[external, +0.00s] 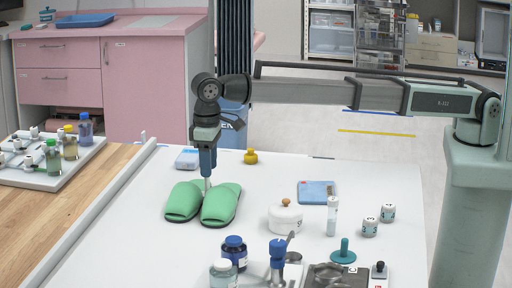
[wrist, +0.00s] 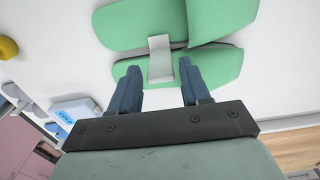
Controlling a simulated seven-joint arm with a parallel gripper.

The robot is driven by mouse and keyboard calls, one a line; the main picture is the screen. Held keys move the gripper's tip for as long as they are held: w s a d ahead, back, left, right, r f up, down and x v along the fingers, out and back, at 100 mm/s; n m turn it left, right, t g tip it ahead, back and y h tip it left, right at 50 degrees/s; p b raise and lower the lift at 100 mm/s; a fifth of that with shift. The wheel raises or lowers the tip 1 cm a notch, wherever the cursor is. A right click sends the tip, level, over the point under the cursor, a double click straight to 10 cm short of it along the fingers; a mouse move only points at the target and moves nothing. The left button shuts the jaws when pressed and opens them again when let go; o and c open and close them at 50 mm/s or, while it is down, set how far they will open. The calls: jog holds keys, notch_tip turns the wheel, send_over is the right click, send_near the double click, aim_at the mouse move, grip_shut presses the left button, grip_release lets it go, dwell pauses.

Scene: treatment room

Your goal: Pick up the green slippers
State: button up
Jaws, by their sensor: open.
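A pair of green slippers (external: 203,202) lies side by side on the white table top, left of the middle in the external view. My gripper (external: 207,182) points straight down at the far end of the slippers, close to the gap between the pair.
A blue-and-white pack (external: 188,159) and a yellow bottle (external: 250,156) stand behind the slippers. A white lidded pot (external: 286,218) and a blue pack (external: 317,192) are to the right. A rack of bottles (external: 48,165) is at the left.

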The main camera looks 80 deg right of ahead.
jog(key=f, duration=0.4)
jog(key=shift+w+f, duration=0.15)
jog(key=shift+w, duration=0.1)
grip_shut()
